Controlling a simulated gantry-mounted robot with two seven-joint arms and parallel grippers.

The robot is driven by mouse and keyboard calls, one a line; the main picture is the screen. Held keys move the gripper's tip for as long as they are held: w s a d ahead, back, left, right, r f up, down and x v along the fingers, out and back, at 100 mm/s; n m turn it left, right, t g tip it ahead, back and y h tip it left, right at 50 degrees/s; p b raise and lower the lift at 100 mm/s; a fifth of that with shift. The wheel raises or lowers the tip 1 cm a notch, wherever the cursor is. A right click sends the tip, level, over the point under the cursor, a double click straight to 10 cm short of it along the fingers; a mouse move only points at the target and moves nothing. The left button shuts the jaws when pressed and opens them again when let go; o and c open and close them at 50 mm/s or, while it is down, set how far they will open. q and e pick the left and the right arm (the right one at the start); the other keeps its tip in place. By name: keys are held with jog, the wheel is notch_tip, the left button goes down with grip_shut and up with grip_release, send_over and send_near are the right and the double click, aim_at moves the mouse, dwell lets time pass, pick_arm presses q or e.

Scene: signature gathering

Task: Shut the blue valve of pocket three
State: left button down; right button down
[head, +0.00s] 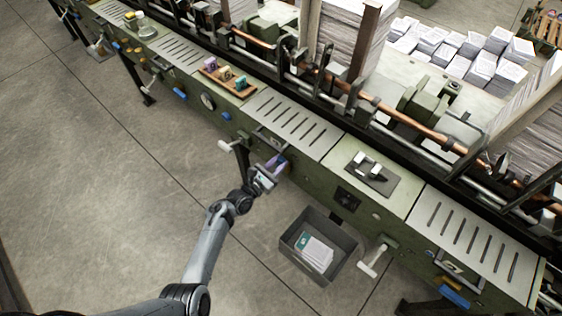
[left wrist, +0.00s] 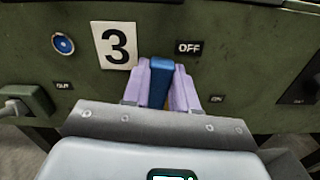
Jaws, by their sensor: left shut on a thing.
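The blue valve (left wrist: 161,80) of pocket three sits on the green machine front, just right of the white plate with a black 3 (left wrist: 115,45). An OFF label (left wrist: 188,47) is to its upper right and a small ON label (left wrist: 217,98) to its lower right. My left gripper (left wrist: 162,92), with lilac fingers, is shut on the blue valve, one finger on each side. In the head view the left gripper (head: 273,165) is at the machine's front edge; the valve is mostly hidden there. My right gripper is not in view.
A round blue button (left wrist: 63,44) is left of the 3 plate. A grey handle (left wrist: 22,104) sticks out at far left. A grey bin (head: 318,245) with paper stands on the floor right of my arm. The floor at left is clear.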

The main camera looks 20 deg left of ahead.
pick_arm(q)
jog(key=shift+w+a+n+p, duration=0.1)
jog(key=shift+a+n+p, duration=0.3)
jog(key=shift+n, duration=0.3)
jog(key=shift+f, duration=0.1)
jog(key=c, duration=0.9)
grip_release()
jog(key=p+v, duration=0.2)
jog(key=v, duration=0.8)
jog(key=shift+s+a+p, duration=0.1)
jog(key=shift+s+p, duration=0.25)
jog(key=shift+p, duration=0.05)
